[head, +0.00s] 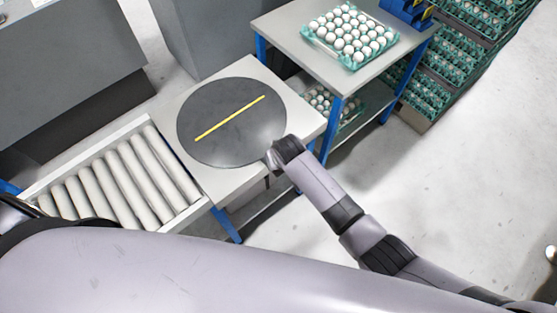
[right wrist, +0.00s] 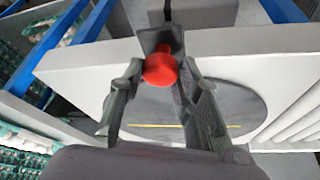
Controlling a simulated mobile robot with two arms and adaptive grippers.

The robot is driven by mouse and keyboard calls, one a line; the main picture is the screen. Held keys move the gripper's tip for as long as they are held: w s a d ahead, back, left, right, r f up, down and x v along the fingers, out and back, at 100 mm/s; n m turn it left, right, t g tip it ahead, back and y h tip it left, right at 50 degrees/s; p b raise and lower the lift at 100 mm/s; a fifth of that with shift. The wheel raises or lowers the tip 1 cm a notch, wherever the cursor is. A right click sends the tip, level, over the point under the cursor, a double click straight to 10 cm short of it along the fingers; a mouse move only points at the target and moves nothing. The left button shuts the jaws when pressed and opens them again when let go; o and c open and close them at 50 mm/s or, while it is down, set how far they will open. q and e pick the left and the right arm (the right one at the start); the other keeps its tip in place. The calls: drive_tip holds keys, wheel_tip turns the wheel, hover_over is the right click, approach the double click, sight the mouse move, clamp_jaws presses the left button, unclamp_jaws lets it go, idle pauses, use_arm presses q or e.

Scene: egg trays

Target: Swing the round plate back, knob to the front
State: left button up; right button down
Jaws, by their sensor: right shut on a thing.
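The round plate (head: 208,108) is dark grey and lies flat on a light table top (head: 298,102). A yellow stripe (head: 230,118) crosses it from lower left to upper right in the head view. In the right wrist view the red knob (right wrist: 160,69) sits between the fingers of my right gripper (right wrist: 163,78), which is shut on it. The plate (right wrist: 238,106) shows behind the fingers there. In the head view my right gripper (head: 276,155) is at the plate's lower right edge and hides the knob. My left gripper is not in view.
A roller conveyor (head: 115,175) adjoins the plate's table on the left. A blue-legged table (head: 285,22) with a tray of white eggs (head: 350,60) stands at the upper right. Stacked egg trays (head: 435,75) are beyond it.

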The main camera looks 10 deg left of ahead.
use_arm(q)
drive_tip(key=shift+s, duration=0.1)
use_arm(e)
drive_tip(key=shift+s+a, duration=0.15)
drive_tip(key=shift+a, duration=0.05)
drive_tip(key=c, duration=1.6)
unclamp_jaws()
drive_tip(key=o, duration=0.4)
drive_tip(key=shift+a, duration=0.1)
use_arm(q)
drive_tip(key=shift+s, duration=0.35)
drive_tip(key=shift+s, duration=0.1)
use_arm(e)
drive_tip(key=shift+r, duration=0.1)
drive_tip(key=v, duration=1.1)
drive_tip(key=shift+r, duration=0.35)
drive_tip(key=shift+s, duration=0.1)
